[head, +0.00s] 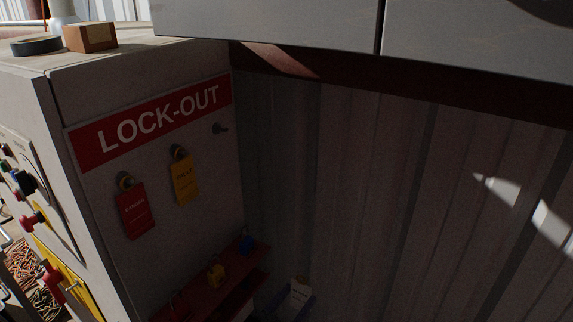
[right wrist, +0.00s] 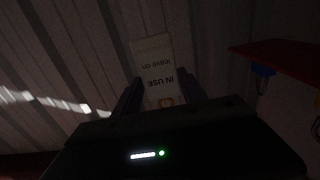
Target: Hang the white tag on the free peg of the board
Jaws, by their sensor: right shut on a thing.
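The white tag (head: 299,292) is at the bottom of the head view, below and to the right of the board. In the right wrist view the white tag (right wrist: 153,65), printed "IN USE", sticks out between the two dark fingers. My right gripper (right wrist: 160,92) is shut on it near its ringed end. In the head view my right gripper (head: 290,305) is dark and partly cut off. The LOCK-OUT board (head: 130,255) has a bare peg (head: 220,128) at its upper right. My left gripper is in neither view.
A red tag (head: 136,212) and a yellow tag (head: 185,180) hang on the other pegs. A red shelf (head: 245,262) with padlocks juts out below them, close to the white tag. A corrugated wall (head: 380,200) stands to the right.

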